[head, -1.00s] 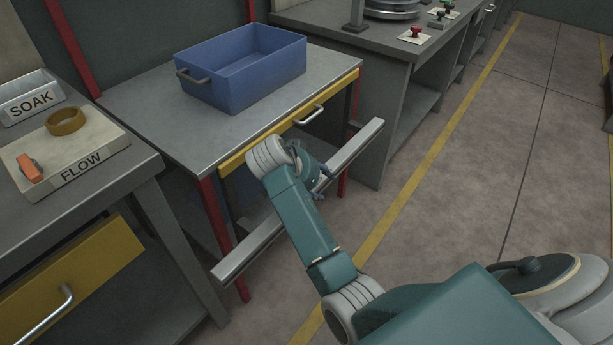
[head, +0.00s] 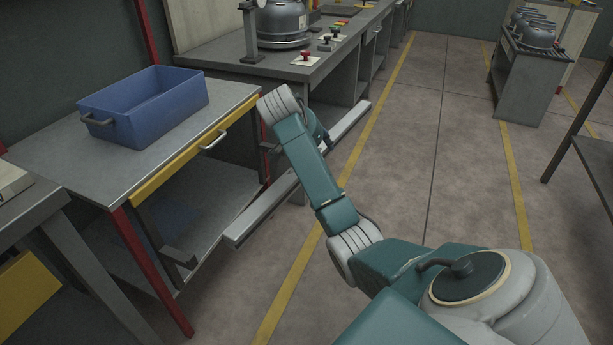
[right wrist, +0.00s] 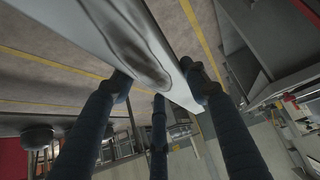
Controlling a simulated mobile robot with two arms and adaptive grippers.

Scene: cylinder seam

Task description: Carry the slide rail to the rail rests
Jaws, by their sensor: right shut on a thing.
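The slide rail (head: 258,214) is a long light grey metal bar, held in the air beside the workbench with the yellow drawer. It slants from lower left to upper right in the head view. My right gripper (head: 318,138) is around the rail's middle, partly hidden behind my own arm. In the right wrist view the rail (right wrist: 168,20) runs close across the fingers, and the right gripper (right wrist: 160,85) is shut on it. My left gripper is not in view. I cannot make out the rail rests in these frames.
A blue bin (head: 150,108) stands on the near workbench (head: 50,150). Another bench (head: 270,66) with red and green buttons stands beyond it. Yellow lines mark the open floor (head: 430,150) at right. A grey stand (head: 530,85) with pots is at the far right.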

